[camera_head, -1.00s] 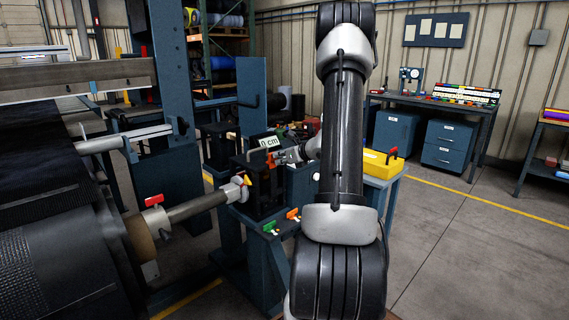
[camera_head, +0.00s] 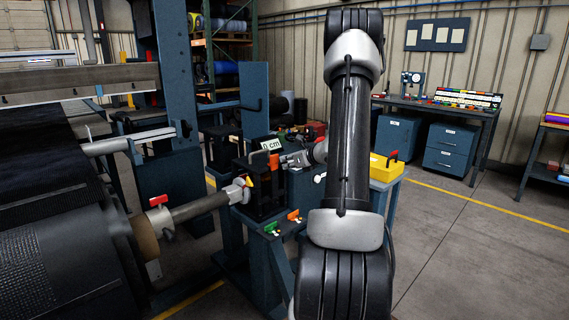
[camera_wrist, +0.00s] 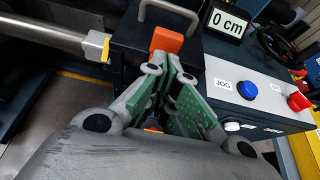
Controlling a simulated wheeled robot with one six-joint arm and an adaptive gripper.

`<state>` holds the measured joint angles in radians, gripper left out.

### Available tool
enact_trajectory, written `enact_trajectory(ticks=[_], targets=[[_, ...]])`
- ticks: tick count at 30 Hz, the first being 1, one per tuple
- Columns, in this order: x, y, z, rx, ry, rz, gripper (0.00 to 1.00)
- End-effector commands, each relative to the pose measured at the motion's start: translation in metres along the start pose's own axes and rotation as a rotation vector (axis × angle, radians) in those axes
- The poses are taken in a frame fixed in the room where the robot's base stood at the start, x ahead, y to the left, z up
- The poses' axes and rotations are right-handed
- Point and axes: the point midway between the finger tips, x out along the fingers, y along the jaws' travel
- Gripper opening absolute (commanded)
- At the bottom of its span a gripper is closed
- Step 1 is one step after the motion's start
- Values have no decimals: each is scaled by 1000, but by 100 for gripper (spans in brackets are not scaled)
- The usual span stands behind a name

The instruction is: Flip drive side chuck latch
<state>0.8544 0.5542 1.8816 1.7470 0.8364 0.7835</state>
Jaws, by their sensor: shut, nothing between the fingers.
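The orange chuck latch (camera_head: 274,161) stands on the black chuck block (camera_head: 262,195) at the end of the roll shaft (camera_head: 200,208). In the wrist view the latch (camera_wrist: 166,39) shows just beyond my fingertips, on top of the dark block (camera_wrist: 125,40). My gripper (camera_wrist: 173,62) is shut and empty, its green-padded fingers brought together. In the head view my gripper (camera_head: 287,160) is just right of the latch. I cannot tell whether the fingertips touch it. Part of the latch's lower end is hidden by the fingers.
A panel with a blue button (camera_wrist: 247,90) and a red button (camera_wrist: 299,102) lies right of my gripper. A display (camera_wrist: 228,20) reads 0 cm. Green (camera_head: 271,227) and orange (camera_head: 294,215) levers sit below the block. A yellow case (camera_head: 383,168) stands to the right.

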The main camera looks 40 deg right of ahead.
Motion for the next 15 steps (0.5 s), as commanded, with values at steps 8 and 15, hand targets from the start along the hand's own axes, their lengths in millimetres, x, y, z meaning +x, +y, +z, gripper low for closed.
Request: enact_trajectory(ticks=[8,15], targets=[[-48,-1,17,-2,-1,-1,0],[-84,-1,30,-1,0,0,0]])
